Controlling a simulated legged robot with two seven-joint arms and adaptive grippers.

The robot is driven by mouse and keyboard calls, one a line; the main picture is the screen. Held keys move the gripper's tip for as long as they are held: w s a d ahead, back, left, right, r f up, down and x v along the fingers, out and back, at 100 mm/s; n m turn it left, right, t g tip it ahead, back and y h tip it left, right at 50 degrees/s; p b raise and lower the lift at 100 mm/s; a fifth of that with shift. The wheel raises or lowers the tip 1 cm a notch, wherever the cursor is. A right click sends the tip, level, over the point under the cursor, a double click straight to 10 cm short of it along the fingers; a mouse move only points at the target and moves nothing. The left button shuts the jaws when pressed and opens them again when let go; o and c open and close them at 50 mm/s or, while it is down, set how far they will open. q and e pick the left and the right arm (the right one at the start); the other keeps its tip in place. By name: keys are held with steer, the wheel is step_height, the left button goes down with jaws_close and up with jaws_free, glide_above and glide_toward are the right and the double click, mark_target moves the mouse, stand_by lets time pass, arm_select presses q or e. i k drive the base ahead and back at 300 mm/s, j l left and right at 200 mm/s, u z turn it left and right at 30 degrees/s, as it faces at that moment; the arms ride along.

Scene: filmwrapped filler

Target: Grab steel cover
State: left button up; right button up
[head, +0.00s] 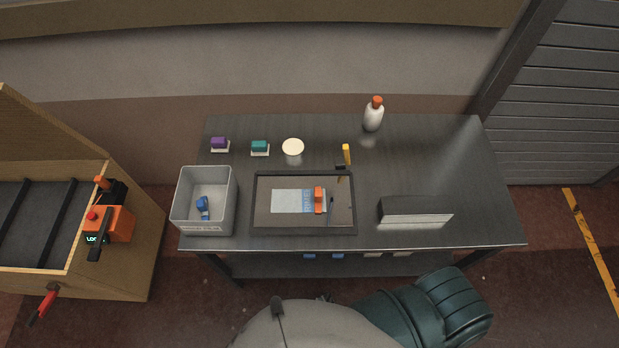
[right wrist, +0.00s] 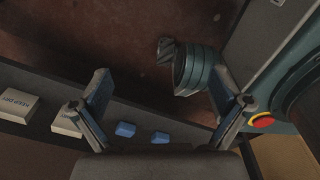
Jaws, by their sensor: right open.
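A low folded metal piece (head: 415,212), with a dark top and a pale front face, sits at the right front of the dark table (head: 470,170). It looks like the steel cover. My right gripper (right wrist: 158,85) is open and empty in the right wrist view, its two fingers spread apart over the floor beside a low shelf. The steel cover is not in that view. Neither gripper shows in the head view.
On the table are a grey bin (head: 180,215) with a blue item, a black-framed tray (head: 345,228), a white bottle (head: 373,118) and small blocks. Blue pieces (right wrist: 125,130) and white boxes (right wrist: 14,104) lie on the lower shelf. A wooden crate (head: 125,255) stands left.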

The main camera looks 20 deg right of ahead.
mark_target(391, 209)
steer(key=z, duration=1.95)
